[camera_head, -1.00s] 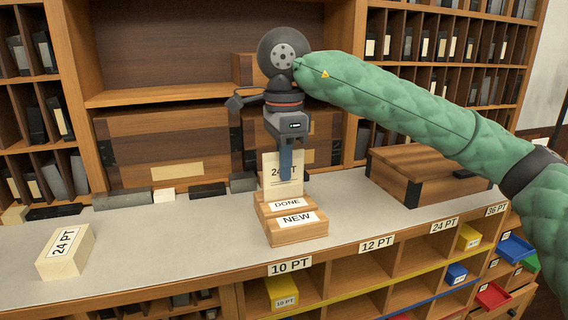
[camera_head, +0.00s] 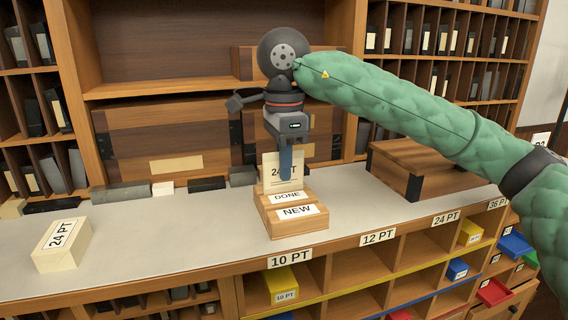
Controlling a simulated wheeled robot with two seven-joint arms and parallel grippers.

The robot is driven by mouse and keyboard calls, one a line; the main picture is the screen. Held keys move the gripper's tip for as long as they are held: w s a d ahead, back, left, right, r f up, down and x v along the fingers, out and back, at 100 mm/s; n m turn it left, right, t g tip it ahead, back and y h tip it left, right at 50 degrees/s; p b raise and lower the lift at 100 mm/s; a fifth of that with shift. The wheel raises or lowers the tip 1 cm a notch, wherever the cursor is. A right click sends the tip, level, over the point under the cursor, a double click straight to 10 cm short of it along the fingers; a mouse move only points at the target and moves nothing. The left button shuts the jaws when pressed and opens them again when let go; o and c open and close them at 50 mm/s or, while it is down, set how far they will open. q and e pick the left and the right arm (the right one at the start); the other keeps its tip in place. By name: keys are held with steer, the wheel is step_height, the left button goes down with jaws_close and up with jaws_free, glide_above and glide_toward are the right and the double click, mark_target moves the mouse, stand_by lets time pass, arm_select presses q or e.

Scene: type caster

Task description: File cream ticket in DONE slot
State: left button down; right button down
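The cream ticket (camera_head: 273,176), marked 24 PT, stands upright at the back of the wooden ticket holder (camera_head: 291,225), behind the DONE label (camera_head: 286,196). The NEW label (camera_head: 297,211) is on the lower front step. My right gripper (camera_head: 286,168) points down at the ticket, with one blue finger in front of its face. The other finger is hidden behind the ticket, and the ticket appears to be between them. The ticket's lower edge is hidden behind the DONE step, so I cannot tell how deep it sits. My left gripper is out of view.
A cream block (camera_head: 62,245) marked 24 PT lies on the counter at left. A wooden case (camera_head: 425,172) stands at right under my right arm. Dark bars (camera_head: 123,193) line the counter's back. Labelled cubbies (camera_head: 355,265) with coloured boxes are below the front edge.

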steer(key=shift+f+b, duration=0.4)
steer(key=shift+f, duration=0.1)
steer(key=c, duration=1.6)
jaws_free()
steer(key=shift+o, duration=0.2)
steer(key=shift+r, duration=0.15)
steer(key=shift+r+p, duration=0.5)
steer(key=shift+r, duration=2.35)
steer(key=shift+r, duration=0.1)
